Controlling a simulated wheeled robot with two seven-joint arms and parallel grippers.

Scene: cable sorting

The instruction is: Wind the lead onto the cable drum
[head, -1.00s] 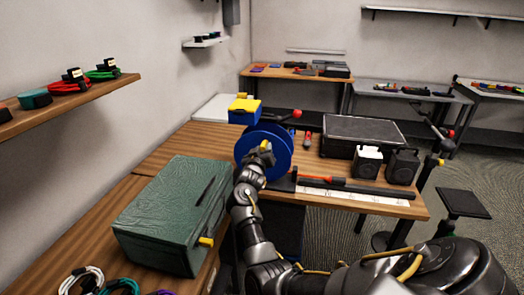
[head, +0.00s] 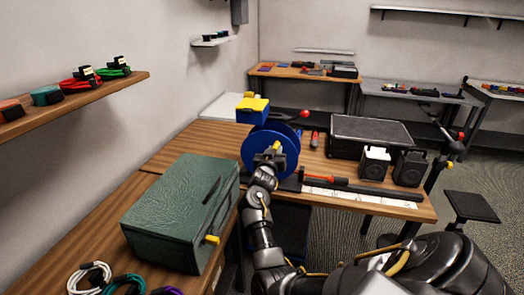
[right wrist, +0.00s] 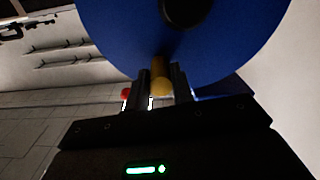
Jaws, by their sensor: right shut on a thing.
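The blue cable drum (head: 254,148) stands upright on the wooden bench, its face partly covered by my right gripper (head: 270,157). A yellow crank grip (head: 277,145) shows at the gripper's tip. In the right wrist view the fingers are shut on the yellow grip (right wrist: 161,84), just below the dark hub (right wrist: 182,8) of the blue drum (right wrist: 110,35). I cannot make out the lead on the drum. My left gripper is not in view.
A green case (head: 180,215) stands left of my right arm. A blue and yellow box (head: 252,110) is behind the drum, and a black case (head: 368,134) to its right. Coiled cables (head: 90,277) lie front left.

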